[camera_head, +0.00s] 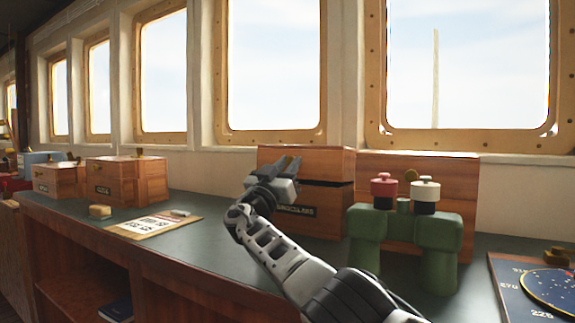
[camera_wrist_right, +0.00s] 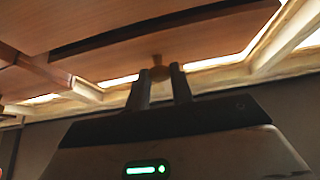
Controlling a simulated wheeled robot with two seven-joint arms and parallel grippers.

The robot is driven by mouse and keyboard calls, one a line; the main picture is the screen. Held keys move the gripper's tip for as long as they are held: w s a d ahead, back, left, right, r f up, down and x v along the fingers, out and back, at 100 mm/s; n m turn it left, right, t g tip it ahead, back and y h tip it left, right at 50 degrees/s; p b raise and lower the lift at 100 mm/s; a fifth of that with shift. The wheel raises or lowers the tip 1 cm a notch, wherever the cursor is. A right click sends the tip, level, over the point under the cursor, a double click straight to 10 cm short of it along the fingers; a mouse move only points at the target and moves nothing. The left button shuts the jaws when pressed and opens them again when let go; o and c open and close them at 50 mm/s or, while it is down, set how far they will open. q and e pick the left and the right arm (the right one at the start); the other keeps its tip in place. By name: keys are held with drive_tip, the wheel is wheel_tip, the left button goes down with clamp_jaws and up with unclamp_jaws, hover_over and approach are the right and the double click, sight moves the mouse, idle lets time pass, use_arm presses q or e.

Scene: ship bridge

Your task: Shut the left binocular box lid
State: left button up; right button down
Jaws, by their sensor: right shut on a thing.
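The left binocular box (camera_head: 325,215) is a wooden case with a dark label, on the counter below the windows. Its lid (camera_head: 325,162) is almost down, with a dark gap between lid and body. My right gripper (camera_head: 289,165) is at the front of this lid, and the arm hides part of the box. In the right wrist view, my right gripper's fingers (camera_wrist_right: 160,80) are shut on a small brass knob (camera_wrist_right: 158,68) on the lid's edge, and the dark gap (camera_wrist_right: 170,28) shows too. My left gripper is not in view.
Green binoculars (camera_head: 440,232) with red and white caps stand right of the box, before another wooden box (camera_head: 465,172). A blue dial board (camera_head: 520,295) is at far right. More wooden boxes (camera_head: 125,180), a small block (camera_head: 100,211) and a clipboard (camera_head: 150,228) are left.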

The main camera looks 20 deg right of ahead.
drive_tip(key=c, duration=1.2)
unclamp_jaws()
drive_tip(key=shift+w+d+f, duration=0.15)
drive_tip(key=shift+d+f, duration=0.4)
drive_tip(key=shift+f, duration=0.05)
drive_tip(key=shift+a, duration=0.1)
drive_tip(key=shift+a+r, duration=0.1)
